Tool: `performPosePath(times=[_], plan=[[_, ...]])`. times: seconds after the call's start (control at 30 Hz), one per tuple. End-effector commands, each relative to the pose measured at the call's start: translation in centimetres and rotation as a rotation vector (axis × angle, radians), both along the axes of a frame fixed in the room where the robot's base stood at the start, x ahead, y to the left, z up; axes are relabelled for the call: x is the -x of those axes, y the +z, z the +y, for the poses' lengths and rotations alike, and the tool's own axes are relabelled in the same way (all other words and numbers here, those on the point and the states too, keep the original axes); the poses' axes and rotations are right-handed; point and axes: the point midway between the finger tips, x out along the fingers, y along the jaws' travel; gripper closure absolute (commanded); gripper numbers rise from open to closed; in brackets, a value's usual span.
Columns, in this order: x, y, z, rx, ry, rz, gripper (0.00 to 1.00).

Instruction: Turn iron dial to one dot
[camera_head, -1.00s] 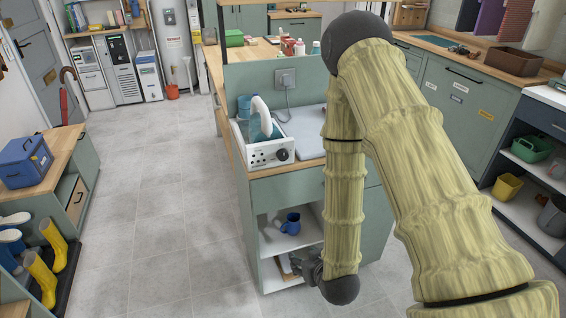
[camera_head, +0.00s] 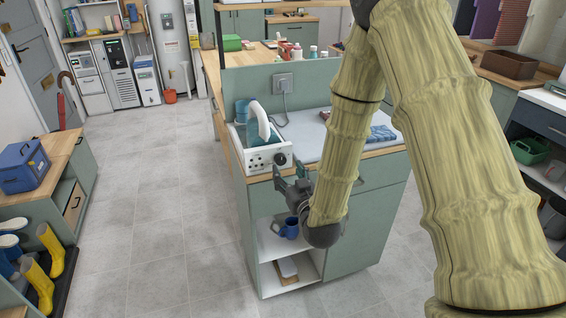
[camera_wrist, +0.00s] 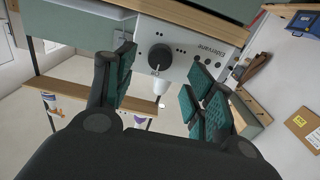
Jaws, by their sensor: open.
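My gripper (camera_head: 293,183) is just in front of and slightly below the dial in the head view. In the wrist view my gripper (camera_wrist: 158,88) is open, its green pads apart on both sides of the dial. I cannot tell whether they touch it.
A pale ironing pad (camera_head: 305,128) with a folded blue cloth (camera_head: 382,134) lies right of the station. A blue mug (camera_head: 288,228) stands on the open shelf below. A green cabinet (camera_head: 372,225) fills the counter's front.

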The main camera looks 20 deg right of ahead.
Motion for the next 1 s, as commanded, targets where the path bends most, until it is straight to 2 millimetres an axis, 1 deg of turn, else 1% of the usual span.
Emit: performPosePath(times=[0.03, 0.1, 0.3, 0.5, 0.77, 0.87, 1.0], plan=[[-0.9, 0.2, 0.0, 0.000, 0.000, -0.002, 0.46], [-1.9, 0.2, 0.1, 0.000, 0.000, -0.001, 0.46], [-4.2, 0.1, 0.2, -0.001, 0.000, 0.000, 0.46], [-5.1, 0.0, 0.2, -0.001, 0.000, 0.001, 0.46], [-5.2, 0.0, 0.2, 0.000, 0.000, 0.001, 0.46], [-5.2, 0.0, 0.2, 0.000, 0.000, 0.001, 0.62], [-5.2, 0.0, 0.2, 0.000, 0.000, 0.001, 0.88]])
